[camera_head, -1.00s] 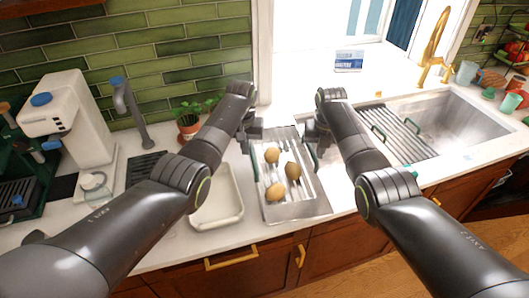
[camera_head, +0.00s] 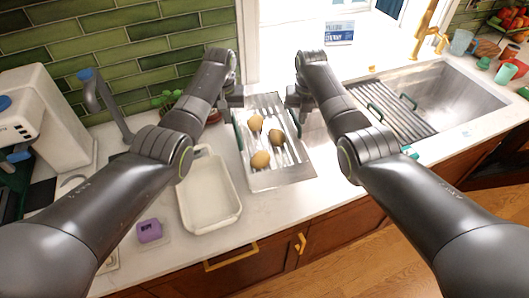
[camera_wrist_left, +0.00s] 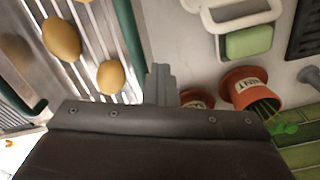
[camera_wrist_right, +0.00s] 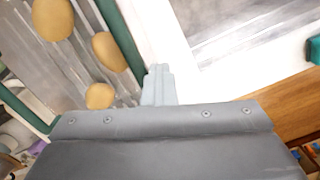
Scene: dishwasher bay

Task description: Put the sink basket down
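The sink basket (camera_head: 290,176) is a grey metal tray with slats and green side handles, holding three brown potatoes (camera_head: 260,159). It is over the counter between my arms, left of the sink. I cannot tell whether it touches the counter. My left gripper (camera_head: 237,104) is at its left handle (camera_head: 238,133); the fingers (camera_wrist_left: 160,84) look closed at the handle (camera_wrist_left: 130,35). My right gripper (camera_head: 294,103) is at the right handle (camera_head: 297,124); its fingers (camera_wrist_right: 159,84) also look closed there (camera_wrist_right: 122,35). The fingertips' grip is partly hidden.
A white dish (camera_head: 232,217) stands close left of the basket, with a purple block (camera_head: 149,230) beside it. Potted mint (camera_wrist_left: 250,88) is behind, near my left gripper. The sink (camera_head: 455,97) with a slatted rack (camera_head: 392,112) is right. Clear counter lies in front of the basket.

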